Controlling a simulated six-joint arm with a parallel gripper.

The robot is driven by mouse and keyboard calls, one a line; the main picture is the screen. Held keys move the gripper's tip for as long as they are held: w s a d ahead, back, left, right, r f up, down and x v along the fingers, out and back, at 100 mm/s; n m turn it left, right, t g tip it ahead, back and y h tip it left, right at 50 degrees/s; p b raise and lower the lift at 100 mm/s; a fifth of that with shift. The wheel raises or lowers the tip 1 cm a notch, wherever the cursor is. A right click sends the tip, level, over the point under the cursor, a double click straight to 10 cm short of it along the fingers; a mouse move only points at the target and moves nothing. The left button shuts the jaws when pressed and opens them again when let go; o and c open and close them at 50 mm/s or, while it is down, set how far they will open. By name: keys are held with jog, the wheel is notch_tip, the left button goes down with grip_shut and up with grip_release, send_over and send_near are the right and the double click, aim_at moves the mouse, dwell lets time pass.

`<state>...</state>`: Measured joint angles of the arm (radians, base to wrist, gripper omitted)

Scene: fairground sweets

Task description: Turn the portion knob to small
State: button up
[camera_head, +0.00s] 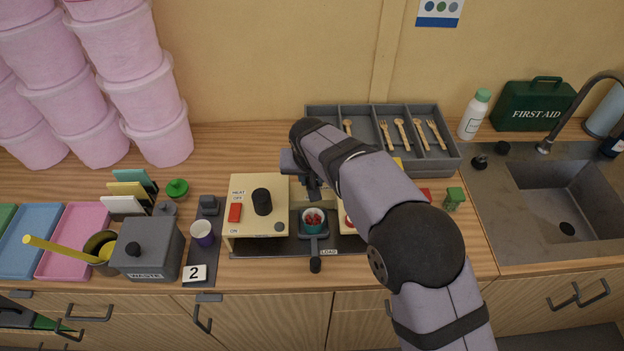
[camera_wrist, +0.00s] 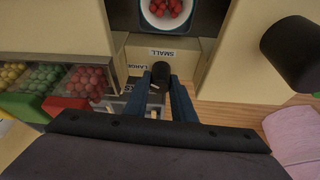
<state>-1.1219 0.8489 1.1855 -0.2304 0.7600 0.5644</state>
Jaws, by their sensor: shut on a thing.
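The portion knob (camera_wrist: 161,73) is a small dark cylinder in the wrist view, just below the SMALL label (camera_wrist: 176,53), with the LARGE label (camera_wrist: 124,66) to its left. My gripper (camera_wrist: 163,90) has its two blue-grey fingers on either side of the knob and is shut on it. I cannot tell which label the knob points to. In the head view my gripper (camera_head: 312,188) reaches down behind the cup at the middle of the cream machine (camera_head: 258,183); the arm and gripper hide the knob there.
A cup of red sweets (camera_head: 313,222) stands in the machine's bay. A large black knob (camera_head: 262,201) and red heat switch (camera_head: 235,212) are on its left top. Bins of coloured sweets (camera_wrist: 88,80) are beside it. A grey cutlery tray (camera_head: 450,160) stands behind.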

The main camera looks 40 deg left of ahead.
jog(key=m+t+h+b, duration=0.1)
jog(key=m, duration=0.3)
jog(key=m+p, duration=0.1)
jog(key=m+h, duration=0.1)
jog(key=m, duration=0.1)
jog(key=shift+r+m+h+p, duration=0.2)
jog(key=shift+m+h+p, duration=0.1)
jog(key=shift+p, duration=0.1)
jog(key=shift+f+m+h+p, duration=0.1)
jog(key=shift+m+h+p, duration=0.2)
jog(key=shift+m+p, duration=0.5)
jog(key=o, duration=1.1)
jog(key=shift+c, duration=0.2)
jog(key=b+v, duration=0.1)
jog(key=v, duration=0.6)
jog(key=shift+b, duration=0.3)
